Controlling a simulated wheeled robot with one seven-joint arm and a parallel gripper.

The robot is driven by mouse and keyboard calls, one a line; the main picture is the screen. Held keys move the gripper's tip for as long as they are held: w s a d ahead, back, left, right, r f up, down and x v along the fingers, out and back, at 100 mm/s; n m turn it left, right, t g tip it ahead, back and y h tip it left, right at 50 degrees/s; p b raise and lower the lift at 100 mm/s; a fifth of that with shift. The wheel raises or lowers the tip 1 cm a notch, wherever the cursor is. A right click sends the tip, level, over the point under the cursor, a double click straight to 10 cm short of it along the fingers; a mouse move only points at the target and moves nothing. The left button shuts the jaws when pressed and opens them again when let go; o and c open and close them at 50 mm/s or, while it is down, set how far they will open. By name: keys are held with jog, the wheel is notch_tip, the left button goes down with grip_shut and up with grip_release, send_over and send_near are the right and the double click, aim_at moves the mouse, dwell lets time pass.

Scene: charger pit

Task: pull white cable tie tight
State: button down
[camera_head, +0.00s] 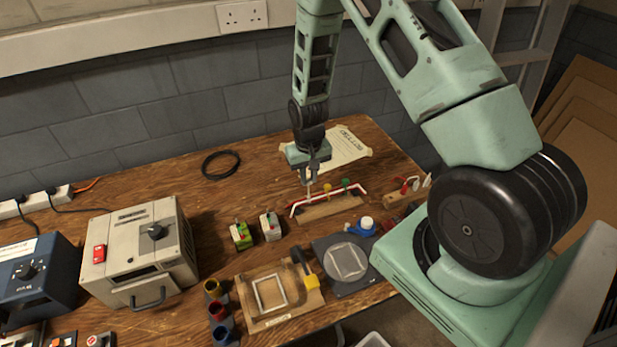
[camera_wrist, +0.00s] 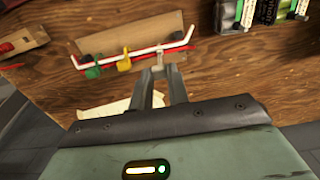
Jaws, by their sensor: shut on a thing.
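A wooden board (camera_head: 330,208) on the bench carries a run of white and red cable (camera_head: 296,206), which also crosses the top of the wrist view (camera_wrist: 110,56). A yellow cable tie (camera_head: 327,187) and a green cable tie (camera_head: 346,183) are around the run. My gripper (camera_head: 312,174) is above the left part of the run, pointing down. In the wrist view its fingers (camera_wrist: 160,75) are shut on the white cable tie (camera_wrist: 158,60), at the cable. The fingers hide part of the tie, and how tight its loop is cannot be told.
A sheet of paper (camera_head: 340,150) lies behind my gripper, and a black cable ring (camera_head: 220,165) lies to the left. Nearer stand small green and white blocks (camera_head: 241,236), a framed board (camera_head: 280,318) and a dark plate (camera_head: 322,246). Another wooden block (camera_head: 397,196) is at right.

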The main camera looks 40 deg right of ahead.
aim_at(309, 180)
jog(key=c, duration=1.3)
grip_release()
notch_tip(309, 180, up, 17)
jog(key=b, duration=0.2)
jog(key=shift+r+b, duration=0.2)
jog(key=shift+b, duration=0.15)
jog(key=s+a+r+n+y, duration=0.1)
jog(key=s+a+r+n, duration=0.15)
jog(key=s+a, duration=0.45)
jog(key=s+a+r+n, duration=0.2)
jog(key=s+a+n, duration=0.1)
jog(key=a, duration=0.8)
jog(key=s+a+n, duration=0.1)
jog(key=s+a, duration=0.1)
jog(key=s, duration=0.3)
jog(key=s+a+r+n, duration=0.1)
jog(key=s+a+n, duration=0.1)
jog(key=s, duration=0.3)
jog(key=s+a+n, duration=0.2)
jog(key=s, duration=0.2)
jog(key=shift+s+a+r+n, duration=0.25)
jog(key=shift+s+a, duration=0.1)
jog(key=shift+s, duration=0.05)
